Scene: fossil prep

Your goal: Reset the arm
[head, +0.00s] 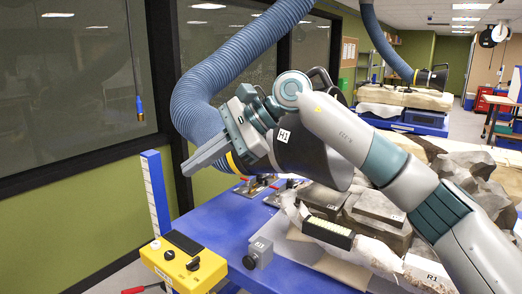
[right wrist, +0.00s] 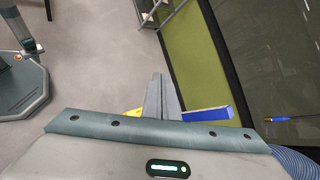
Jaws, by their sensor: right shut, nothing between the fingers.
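My right arm reaches in from the right of the head view, raised over the blue table (head: 222,222). My right gripper (head: 188,170) points to the lower left, its fingers together and empty. It is in the air in front of the blue hose (head: 196,98) and left of the black hood (head: 310,155) marked H1. In the right wrist view the shut fingers (right wrist: 158,92) stand out over the floor, with nothing between them. Whether the arm touches the hood I cannot tell. My left gripper is not in view.
A yellow control box (head: 183,265) and an upright blue post (head: 156,192) stand at the table's left end. Grey rocks (head: 380,208) lie on the right. A cable (head: 137,85) hangs by the dark window.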

